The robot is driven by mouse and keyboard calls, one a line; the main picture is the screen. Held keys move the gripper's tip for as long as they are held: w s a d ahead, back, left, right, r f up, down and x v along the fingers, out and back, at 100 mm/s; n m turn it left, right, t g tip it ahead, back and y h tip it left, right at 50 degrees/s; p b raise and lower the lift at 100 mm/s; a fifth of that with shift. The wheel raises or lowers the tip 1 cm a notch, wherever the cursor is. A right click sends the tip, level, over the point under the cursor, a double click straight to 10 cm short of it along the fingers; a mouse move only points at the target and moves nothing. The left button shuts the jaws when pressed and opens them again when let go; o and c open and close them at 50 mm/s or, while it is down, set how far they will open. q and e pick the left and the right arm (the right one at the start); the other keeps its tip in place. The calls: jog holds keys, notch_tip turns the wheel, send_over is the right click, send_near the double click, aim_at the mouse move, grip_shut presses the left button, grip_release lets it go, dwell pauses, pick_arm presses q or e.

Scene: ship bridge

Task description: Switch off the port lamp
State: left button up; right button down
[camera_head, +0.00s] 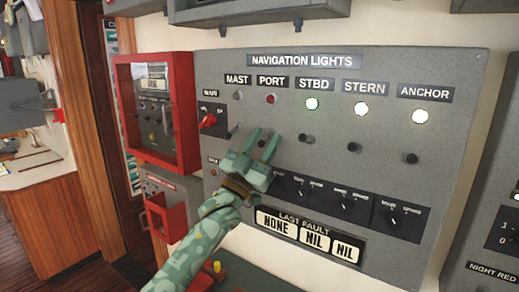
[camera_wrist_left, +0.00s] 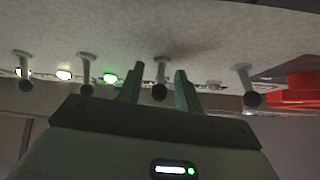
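The grey navigation lights panel (camera_head: 420,75) fills the middle of the head view. The port lamp (camera_head: 271,98) under the PORT label is dull dark red, without the glow of the lit lamps. My left gripper (camera_head: 265,134) is open just below that lamp, at the row of toggle switches. In the left wrist view its fingers (camera_wrist_left: 157,78) stand on either side of the port toggle (camera_wrist_left: 160,91), with gaps showing on both sides. The port toggle is hard to make out in the head view behind the fingers. My right gripper is not in view.
The starboard lamp (camera_head: 312,103) glows green; the stern (camera_head: 361,108) and anchor (camera_head: 420,116) lamps glow white. The mast lamp (camera_head: 237,96) is dark. The mast toggle (camera_wrist_left: 252,98) and starboard toggle (camera_head: 303,138) flank the gripper. A red main switch (camera_head: 208,120) and red-framed box (camera_head: 187,110) are left.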

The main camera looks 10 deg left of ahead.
pick_arm(q)
jog(key=b+v, duration=0.2)
jog(key=v, duration=1.4)
jog(key=shift+a+f, duration=0.1)
jog(key=shift+a, duration=0.05)
